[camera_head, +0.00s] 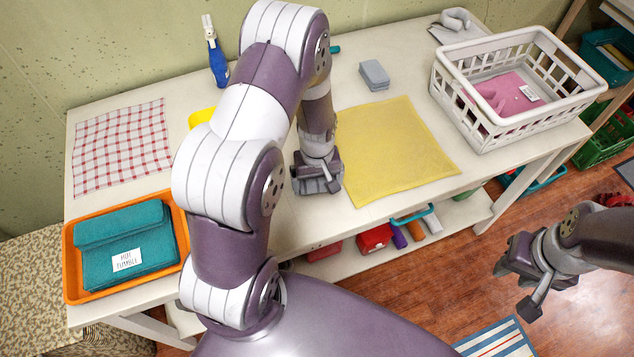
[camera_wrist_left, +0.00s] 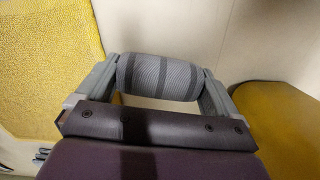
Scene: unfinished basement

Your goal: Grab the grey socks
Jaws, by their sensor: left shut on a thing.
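The grey socks (camera_wrist_left: 160,77), a rolled bundle with darker stripes, sit between the two fingers of my left gripper (camera_wrist_left: 158,85) in the left wrist view. Both fingers touch the bundle's ends, and the gripper is shut on it. In the head view my left gripper (camera_head: 318,182) points down low over the table, left of the yellow cloth; the socks are largely hidden there by the gripper. I cannot tell whether they touch the table. My right gripper (camera_head: 526,280) is open and empty, off the table's front right side above the floor.
The white table (camera_head: 285,225) holds an orange tray (camera_head: 70,262) with teal cloths, a checked cloth (camera_head: 122,148), a blue bottle (camera_head: 216,60), a yellow cloth (camera_head: 395,145), a grey block (camera_head: 374,75) and a white basket (camera_head: 480,135) with pink cloth.

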